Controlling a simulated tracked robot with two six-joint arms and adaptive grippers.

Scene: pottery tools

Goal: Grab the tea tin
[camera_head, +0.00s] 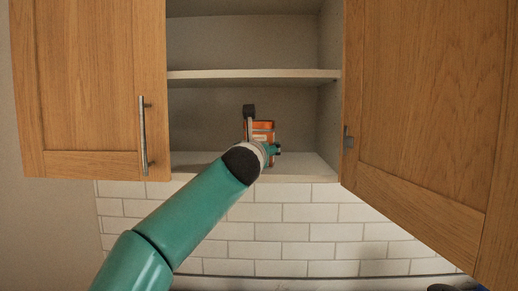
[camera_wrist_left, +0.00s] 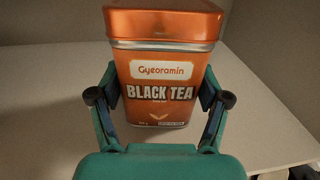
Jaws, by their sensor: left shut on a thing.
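The tea tin (camera_wrist_left: 163,68) is an orange metal box with a lid, labelled "Gyeoramin BLACK TEA". It stands upright on the lower cabinet shelf. My left gripper (camera_wrist_left: 158,98) has one finger on each side of the tin and is shut on it. In the head view the tin (camera_head: 263,130) is partly hidden behind my left gripper and wrist (camera_head: 250,155). My left arm reaches up to it from the lower left. My right gripper is not in view.
The tin's cabinet has a lower shelf (camera_head: 195,160) and an upper shelf (camera_head: 250,75), both otherwise bare where visible. A wooden door (camera_head: 90,80) with a metal handle is at the left. Another door (camera_head: 430,110) stands open at the right. White tiles (camera_head: 310,213) are below.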

